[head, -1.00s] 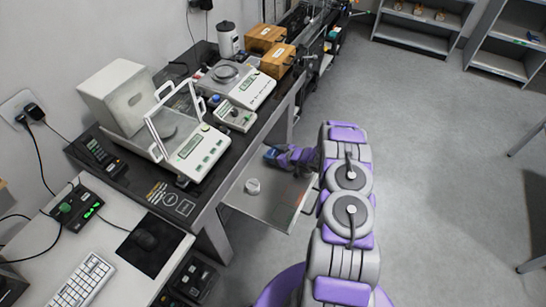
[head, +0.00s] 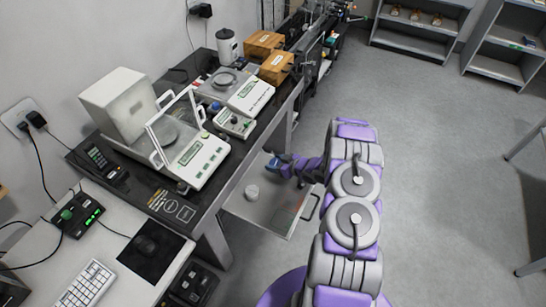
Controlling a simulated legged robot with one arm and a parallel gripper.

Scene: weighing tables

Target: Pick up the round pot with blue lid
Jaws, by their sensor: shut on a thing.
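My gripper (head: 281,163) reaches out to the left, beside the front edge of the weighing table and over a low tray-like shelf (head: 277,216). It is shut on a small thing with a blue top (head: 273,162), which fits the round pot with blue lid. The jaws and most of the pot's body are too small and hidden to make out. Another small blue item (head: 215,105) stands among the scales on the table.
The dark weighing table (head: 205,200) carries an open-doored balance (head: 197,158), more scales and wooden boxes (head: 275,68). A desk with a keyboard (head: 85,283) is at the lower left. Shelving (head: 415,35) stands at the back. The floor to the right is mostly clear.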

